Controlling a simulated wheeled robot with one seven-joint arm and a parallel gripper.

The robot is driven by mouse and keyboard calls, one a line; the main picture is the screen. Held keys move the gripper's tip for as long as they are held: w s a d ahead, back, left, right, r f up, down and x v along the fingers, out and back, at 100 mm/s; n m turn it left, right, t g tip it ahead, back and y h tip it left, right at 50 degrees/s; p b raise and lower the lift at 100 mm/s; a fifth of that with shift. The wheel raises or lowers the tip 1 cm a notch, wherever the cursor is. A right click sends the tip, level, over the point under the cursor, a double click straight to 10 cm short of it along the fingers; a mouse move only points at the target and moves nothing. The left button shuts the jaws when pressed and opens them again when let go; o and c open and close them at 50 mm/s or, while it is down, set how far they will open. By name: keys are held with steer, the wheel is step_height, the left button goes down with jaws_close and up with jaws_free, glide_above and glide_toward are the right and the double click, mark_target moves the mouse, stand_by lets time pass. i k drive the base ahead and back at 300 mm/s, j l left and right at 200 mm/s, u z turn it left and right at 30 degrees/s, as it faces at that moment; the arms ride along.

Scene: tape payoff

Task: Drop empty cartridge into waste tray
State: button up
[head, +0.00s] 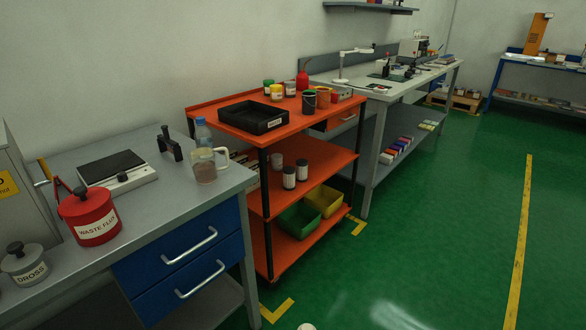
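A black open tray (228,118) with a white label on its front sits on the top of the orange cart. The label seems to read WASTE, but it is small. The inside of the tray that shows looks dark and empty. I cannot make out an empty cartridge anywhere in this view. My gripper is not in view, so I cannot tell whether it holds anything.
Another workbench (405,95) stands behind. Green floor (430,230) at right is clear.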

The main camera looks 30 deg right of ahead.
mark_target(258, 120)
steer(key=i+l, duration=0.15)
steer(key=l, duration=0.2)
steer(key=i+l, duration=0.2)
steer(key=l, duration=0.2)
steer(key=i+l, duration=0.15)
steer(key=l, duration=0.2)
steer(key=i+l+u, duration=0.1)
steer(key=l, duration=0.25)
steer(key=i+l, duration=0.2)
steer(key=l, duration=0.2)
steer(key=i+l, duration=0.15)
steer(key=l, duration=0.25)
steer(key=i+l, duration=0.15)
steer(key=l, duration=0.2)
steer(key=u, duration=0.05)
